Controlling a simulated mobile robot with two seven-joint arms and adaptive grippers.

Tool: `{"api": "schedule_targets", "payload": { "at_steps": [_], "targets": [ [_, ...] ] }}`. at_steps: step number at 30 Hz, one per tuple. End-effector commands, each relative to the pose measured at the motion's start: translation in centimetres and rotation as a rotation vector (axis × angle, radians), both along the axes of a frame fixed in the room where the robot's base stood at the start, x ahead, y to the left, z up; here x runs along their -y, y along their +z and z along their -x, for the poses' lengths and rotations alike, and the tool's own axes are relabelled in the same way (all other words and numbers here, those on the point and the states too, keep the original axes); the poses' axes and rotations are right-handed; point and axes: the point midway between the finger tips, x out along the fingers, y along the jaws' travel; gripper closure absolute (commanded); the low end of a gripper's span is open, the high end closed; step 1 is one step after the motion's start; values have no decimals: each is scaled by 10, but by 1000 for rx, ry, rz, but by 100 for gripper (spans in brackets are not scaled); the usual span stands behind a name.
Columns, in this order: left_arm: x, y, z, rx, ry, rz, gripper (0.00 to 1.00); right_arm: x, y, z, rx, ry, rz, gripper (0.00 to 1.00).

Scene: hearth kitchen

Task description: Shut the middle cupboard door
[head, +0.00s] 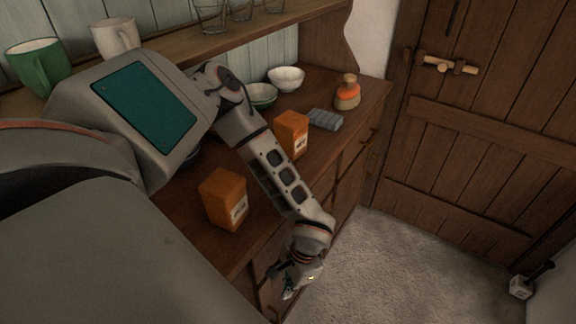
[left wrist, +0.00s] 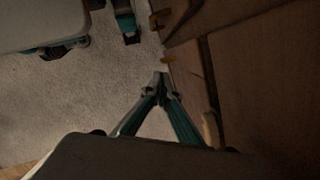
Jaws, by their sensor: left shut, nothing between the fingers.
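The brown dresser's cupboard front (head: 347,200) drops below the worktop in the head view, mostly hidden behind my left arm. In the left wrist view, brown wooden panels (left wrist: 265,80) fill the right side, with small light wooden handles (left wrist: 209,128) and a dark edge between panels. I cannot tell for sure which panel is the middle door or how far it stands open. My left gripper (head: 290,285) is low in front of the cupboard front. Its fingertips meet in the left wrist view (left wrist: 161,79), empty and close beside the wood; contact is unclear. My right gripper is out of view.
Two orange boxes (head: 224,198) (head: 291,134), bowls (head: 287,79), a grey block (head: 325,119) and an orange-banded jar (head: 347,93) stand on the worktop (head: 372,88). Mugs (head: 38,66) stand on the shelf.

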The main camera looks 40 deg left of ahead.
Motion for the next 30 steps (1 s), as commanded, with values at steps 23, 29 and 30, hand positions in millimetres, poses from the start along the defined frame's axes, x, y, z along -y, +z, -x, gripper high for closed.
{"api": "schedule_targets", "payload": {
  "at_steps": [23,29,30],
  "targets": [
    [7,77,-18,0,-1,0,100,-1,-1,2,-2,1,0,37],
    [7,78,-18,0,-1,0,100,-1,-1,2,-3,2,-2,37],
    [7,78,-18,0,-1,0,100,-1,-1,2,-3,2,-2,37]
  ]
}}
